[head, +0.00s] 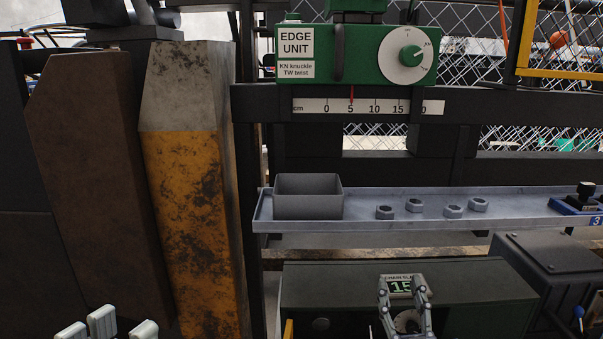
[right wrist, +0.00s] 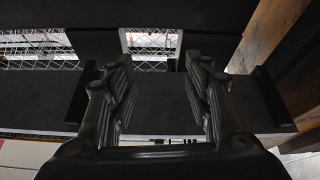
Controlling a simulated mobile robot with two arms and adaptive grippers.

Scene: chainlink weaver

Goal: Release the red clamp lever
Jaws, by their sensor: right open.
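I cannot make out a red clamp lever in either view. The only small red part near the machine is a thin pointer (head: 351,93) on the cm scale (head: 368,106), under the green edge unit (head: 357,54).
A grey shelf tray (head: 365,225) holds an open grey bin (head: 308,197) and several loose nuts (head: 453,211). A blue fixture (head: 578,204) sits at its right end. A worn yellow post (head: 196,220) stands at left.

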